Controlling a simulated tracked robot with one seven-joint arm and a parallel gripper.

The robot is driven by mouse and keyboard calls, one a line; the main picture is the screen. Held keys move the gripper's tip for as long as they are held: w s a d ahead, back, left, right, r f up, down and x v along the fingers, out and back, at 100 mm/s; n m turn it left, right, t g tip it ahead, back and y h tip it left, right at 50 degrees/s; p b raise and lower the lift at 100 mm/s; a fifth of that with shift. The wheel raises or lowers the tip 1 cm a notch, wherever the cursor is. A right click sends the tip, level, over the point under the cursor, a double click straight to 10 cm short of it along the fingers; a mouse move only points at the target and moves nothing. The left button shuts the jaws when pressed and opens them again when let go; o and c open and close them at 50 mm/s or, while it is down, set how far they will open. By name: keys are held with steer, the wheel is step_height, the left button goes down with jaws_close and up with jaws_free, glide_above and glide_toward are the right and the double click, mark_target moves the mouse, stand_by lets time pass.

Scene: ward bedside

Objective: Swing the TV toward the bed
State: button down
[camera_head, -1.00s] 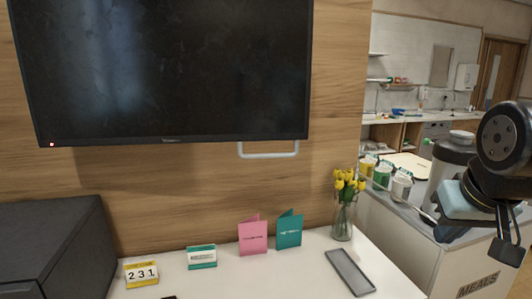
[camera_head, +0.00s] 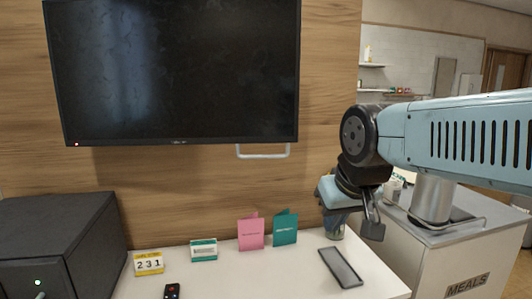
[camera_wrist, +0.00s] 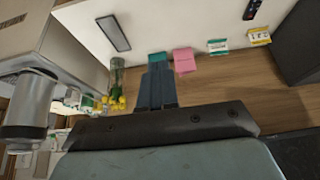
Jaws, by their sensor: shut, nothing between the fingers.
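The black TV (camera_head: 175,75) hangs on the wood-panelled wall, its screen dark. A pale handle bar (camera_head: 264,155) shows under its lower right edge. My gripper (camera_head: 372,228) is to the right of the TV and lower than the handle, apart from both, above the right end of the white counter. In the wrist view my gripper (camera_wrist: 157,82) has its fingers together with nothing between them. The TV and handle cannot be made out in the wrist view. The bed is not in view.
The white counter (camera_head: 225,270) holds a calendar (camera_head: 148,263), a small card (camera_head: 203,250), pink (camera_head: 251,232) and teal (camera_head: 285,228) cards, a grey tray (camera_head: 340,267) and a vase of yellow flowers (camera_wrist: 117,85). A meal cart (camera_head: 465,260) stands right. A dark cabinet (camera_head: 60,230) is left.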

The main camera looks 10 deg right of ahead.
steer(key=w+a+r+m, duration=0.1)
steer(key=w+a+r, duration=0.1)
steer(key=w+r, duration=0.65)
steer(key=w+a+r+m, duration=0.15)
steer(key=w+r, duration=0.35)
steer(key=w, duration=0.7)
steer(key=w+f, duration=0.8)
steer(key=shift+w+d+n+h, duration=0.35)
steer(key=shift+w+d+h, duration=0.05)
steer(key=shift+d, duration=0.05)
